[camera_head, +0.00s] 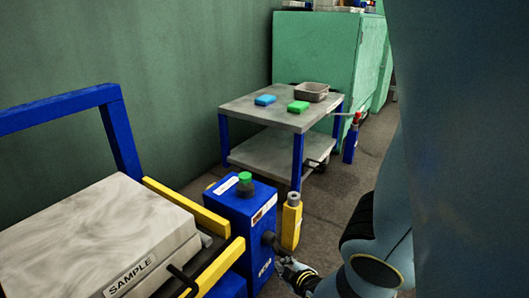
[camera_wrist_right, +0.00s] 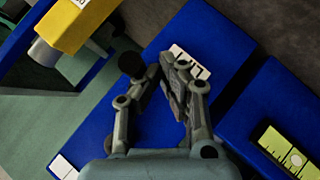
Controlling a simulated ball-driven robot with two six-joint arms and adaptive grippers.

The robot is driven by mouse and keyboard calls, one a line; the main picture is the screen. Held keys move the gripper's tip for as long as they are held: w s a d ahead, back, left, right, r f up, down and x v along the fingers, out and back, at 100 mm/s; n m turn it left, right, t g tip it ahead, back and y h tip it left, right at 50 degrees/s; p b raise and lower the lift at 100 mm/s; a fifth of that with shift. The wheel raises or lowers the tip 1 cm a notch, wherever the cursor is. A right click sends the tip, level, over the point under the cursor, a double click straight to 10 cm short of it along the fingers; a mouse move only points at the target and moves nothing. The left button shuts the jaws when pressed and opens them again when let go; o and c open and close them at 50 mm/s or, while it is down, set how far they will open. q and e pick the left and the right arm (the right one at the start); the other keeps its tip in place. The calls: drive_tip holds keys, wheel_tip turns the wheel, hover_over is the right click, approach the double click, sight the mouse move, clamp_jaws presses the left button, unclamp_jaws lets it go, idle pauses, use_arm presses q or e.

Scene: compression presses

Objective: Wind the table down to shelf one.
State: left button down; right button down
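The sample press at lower left has a grey slab on its table (camera_head: 95,235), marked SAMPLE, between yellow rails. To its right is a blue control box (camera_head: 238,215) with a green button (camera_head: 245,178) on top. A black ball knob (camera_head: 268,238) sticks out from the box's right side. My right gripper (camera_head: 284,266) is low, just below and right of the knob. In the right wrist view, the knob (camera_wrist_right: 130,63) lies just left of the fingertips, not between them. The fingers look close together and empty; whether they touch is unclear. My left gripper is out of view.
A cart (camera_head: 240,108) with a lower shelf stands behind, carrying a blue block (camera_head: 265,100), a green block (camera_head: 298,107) and a grey tray (camera_head: 312,91). A yellow post (camera_head: 291,225) stands close beside the control box. A green cabinet (camera_head: 315,55) is at the back.

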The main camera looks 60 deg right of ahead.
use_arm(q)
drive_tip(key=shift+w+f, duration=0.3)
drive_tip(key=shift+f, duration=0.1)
use_arm(e)
drive_tip(key=shift+s+d+h, duration=0.15)
drive_tip(key=shift+d+h, duration=0.15)
drive_tip(key=shift+d, duration=0.1)
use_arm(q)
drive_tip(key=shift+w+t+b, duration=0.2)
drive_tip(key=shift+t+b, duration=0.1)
use_arm(e)
drive_tip(key=shift+d+n, duration=0.2)
drive_tip(key=shift+n, duration=0.1)
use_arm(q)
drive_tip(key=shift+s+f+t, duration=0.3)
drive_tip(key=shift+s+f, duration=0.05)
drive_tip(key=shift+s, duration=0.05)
use_arm(e)
drive_tip(key=shift+d+r+t+h, duration=0.1)
drive_tip(key=shift+d+t+h, duration=0.2)
drive_tip(key=shift+h, duration=0.1)
use_arm(q)
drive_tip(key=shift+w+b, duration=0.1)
drive_tip(key=shift+b, duration=0.25)
use_arm(e)
drive_tip(key=shift+d, duration=0.1)
